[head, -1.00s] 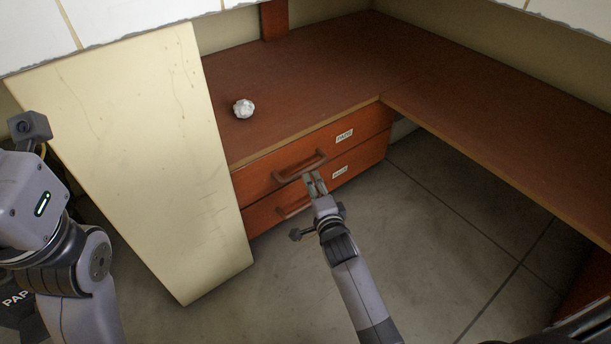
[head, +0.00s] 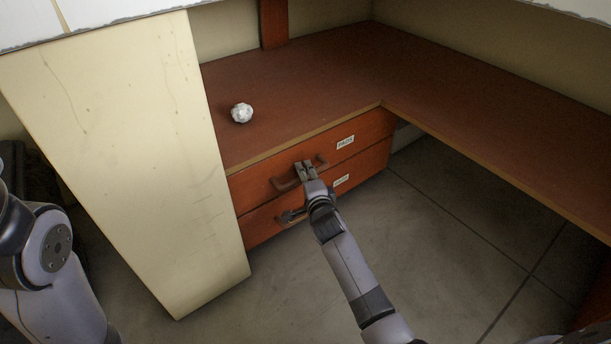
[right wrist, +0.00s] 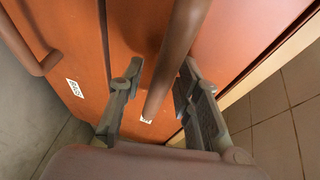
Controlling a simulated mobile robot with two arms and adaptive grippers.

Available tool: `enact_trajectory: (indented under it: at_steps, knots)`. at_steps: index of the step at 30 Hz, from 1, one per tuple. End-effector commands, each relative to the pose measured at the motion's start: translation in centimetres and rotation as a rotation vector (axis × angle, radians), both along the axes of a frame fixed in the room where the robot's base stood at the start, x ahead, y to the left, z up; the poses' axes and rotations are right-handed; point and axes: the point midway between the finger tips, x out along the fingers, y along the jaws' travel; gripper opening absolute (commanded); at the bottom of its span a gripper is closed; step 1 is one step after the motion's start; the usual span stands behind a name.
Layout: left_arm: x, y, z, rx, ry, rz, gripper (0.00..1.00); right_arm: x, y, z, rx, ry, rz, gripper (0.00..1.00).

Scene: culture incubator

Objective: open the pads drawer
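Two red-brown drawers are stacked under the desk top. The upper drawer (head: 250,182) has a label (head: 345,142) that seems to read PADS, though it is small. Its bar handle (head: 284,184) also shows large in the right wrist view (right wrist: 178,50). My right gripper (head: 305,165) is at this handle. In the right wrist view its two fingers (right wrist: 155,95) are apart, one on each side of the bar, with gaps visible. Both drawers look shut. The lower drawer (head: 255,228) has its own handle (right wrist: 28,40) and label (right wrist: 75,88). My left gripper is out of view.
A crumpled white ball (head: 241,113) lies on the desk top (head: 330,70). A cream panel (head: 130,160) stands left of the drawers. The desk's right wing (head: 500,140) extends toward the right. The floor (head: 440,250) in front of the drawers is clear.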

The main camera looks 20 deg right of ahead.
Motion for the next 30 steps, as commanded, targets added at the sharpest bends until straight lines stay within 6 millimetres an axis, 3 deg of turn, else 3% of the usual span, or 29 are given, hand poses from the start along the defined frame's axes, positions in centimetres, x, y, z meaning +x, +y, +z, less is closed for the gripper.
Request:
enact_trajectory:
  at_steps: [12,30]
  knots:
    - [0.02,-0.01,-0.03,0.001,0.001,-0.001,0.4,-0.03,0.03,-0.03,0.001,0.0,0.0,0.01]
    - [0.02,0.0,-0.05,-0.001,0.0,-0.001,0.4,-0.05,0.05,-0.07,0.002,0.001,0.001,0.0]
